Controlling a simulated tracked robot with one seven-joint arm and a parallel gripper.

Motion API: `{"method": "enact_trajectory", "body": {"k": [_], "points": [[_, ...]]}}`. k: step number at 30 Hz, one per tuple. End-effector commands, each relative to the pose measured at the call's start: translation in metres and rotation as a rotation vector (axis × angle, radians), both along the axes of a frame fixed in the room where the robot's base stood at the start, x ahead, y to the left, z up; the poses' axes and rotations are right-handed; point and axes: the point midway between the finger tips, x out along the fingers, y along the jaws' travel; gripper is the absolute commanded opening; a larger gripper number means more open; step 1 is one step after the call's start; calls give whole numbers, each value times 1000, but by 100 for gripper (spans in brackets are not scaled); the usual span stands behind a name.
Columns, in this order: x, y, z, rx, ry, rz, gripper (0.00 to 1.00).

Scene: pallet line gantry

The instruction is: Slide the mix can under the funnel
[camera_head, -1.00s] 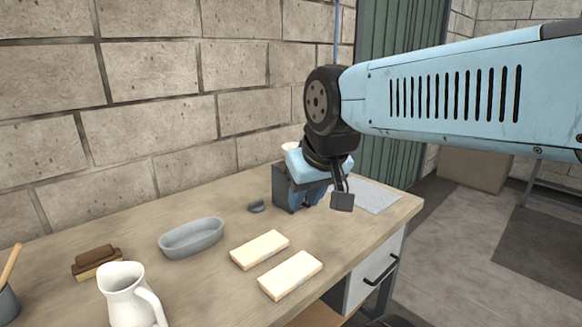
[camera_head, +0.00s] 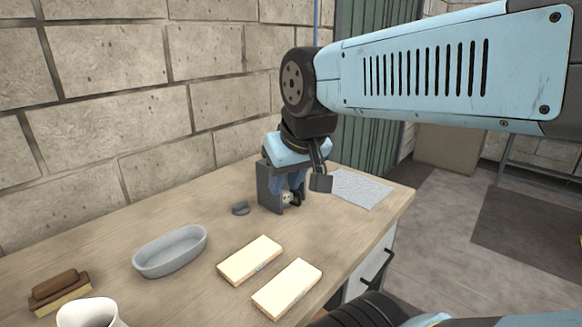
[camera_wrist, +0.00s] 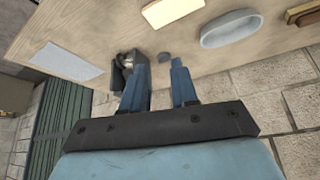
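My gripper (camera_head: 287,186) hangs over the back of the table, in front of a dark grey stand (camera_head: 266,187). In the wrist view its two blue fingers (camera_wrist: 160,80) are apart, with no object visibly held between them. A small pale and dark object (camera_head: 287,198) shows low at the stand, beside the fingers; it also shows by the left finger in the wrist view (camera_wrist: 125,58). It may be the mix can, but it is partly hidden and I cannot be sure. I cannot make out the funnel; my gripper covers the stand's top.
A small dark grey piece (camera_head: 240,207) lies left of the stand. A grey oval dish (camera_head: 170,252), two pale blocks (camera_head: 250,260), a brown-topped brush (camera_head: 60,290) and a white jug (camera_head: 90,313) stand nearer. A grey sheet (camera_head: 357,188) lies right. A block wall is behind.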

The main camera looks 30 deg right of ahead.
Motion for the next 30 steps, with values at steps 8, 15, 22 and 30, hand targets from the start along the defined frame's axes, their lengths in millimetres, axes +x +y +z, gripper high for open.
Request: {"method": "enact_trajectory", "body": {"k": [8, 15, 22, 30], "points": [[14, -4, -1, -4, 10, -9, 28], [71, -27, -12, -19, 42, -42, 28], [130, -67, -36, -19, 71, -74, 28], [186, -129, -78, -6, 93, -119, 28]]}}
